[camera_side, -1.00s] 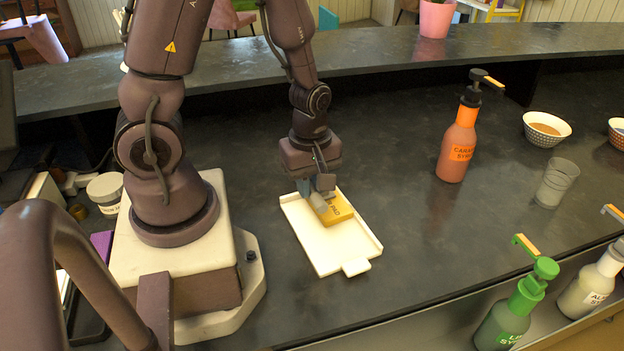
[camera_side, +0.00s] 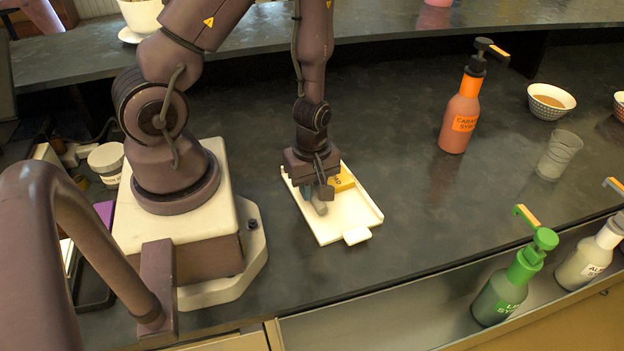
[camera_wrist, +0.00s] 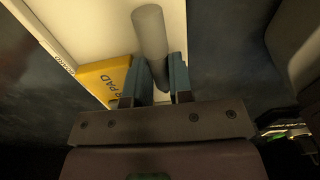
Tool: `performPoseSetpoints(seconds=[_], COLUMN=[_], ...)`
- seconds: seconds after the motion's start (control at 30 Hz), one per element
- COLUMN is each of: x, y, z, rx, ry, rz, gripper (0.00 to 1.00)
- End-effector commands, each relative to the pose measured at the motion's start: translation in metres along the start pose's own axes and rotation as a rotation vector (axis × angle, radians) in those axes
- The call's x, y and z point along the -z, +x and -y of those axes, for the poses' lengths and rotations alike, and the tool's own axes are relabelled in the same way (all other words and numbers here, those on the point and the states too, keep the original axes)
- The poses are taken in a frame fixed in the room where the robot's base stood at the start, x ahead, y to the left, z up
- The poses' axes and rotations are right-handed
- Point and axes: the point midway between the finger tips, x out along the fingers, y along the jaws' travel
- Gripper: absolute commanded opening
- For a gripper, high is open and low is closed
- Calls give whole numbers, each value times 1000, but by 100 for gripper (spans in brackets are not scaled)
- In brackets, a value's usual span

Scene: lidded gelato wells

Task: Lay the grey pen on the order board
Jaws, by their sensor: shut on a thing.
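My gripper (camera_side: 319,196) is low over the white order board (camera_side: 342,226), which lies flat on the dark counter. In the wrist view its two blue-grey fingers (camera_wrist: 163,75) are shut on the grey pen (camera_wrist: 151,35), a thick grey cylinder. The pen (camera_side: 319,207) also shows under the fingers in the side view. The board (camera_wrist: 108,28) lies below the pen in the wrist view. Whether the pen touches the board cannot be told. A yellow pad (camera_side: 342,180) lies on the board close beside the gripper; it also shows in the wrist view (camera_wrist: 106,78).
An orange caramel bottle (camera_side: 461,112), a clear cup (camera_side: 558,156) and a bowl (camera_side: 551,101) stand to the right. A green bottle (camera_side: 509,288) and a pale bottle (camera_side: 592,262) stand at the front right. The counter between the board and the caramel bottle is clear.

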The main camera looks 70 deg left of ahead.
Motion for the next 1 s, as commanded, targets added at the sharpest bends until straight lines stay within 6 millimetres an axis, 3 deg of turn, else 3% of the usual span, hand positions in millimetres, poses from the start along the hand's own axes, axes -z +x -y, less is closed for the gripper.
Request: performPoseSetpoints(seconds=[0.93,0.97,1.0], x=[0,0,0], y=[8,8,8], z=[0,0,0], rx=[0,0,-1], ry=[0,0,0], rz=[0,0,0], gripper=[0,23,32])
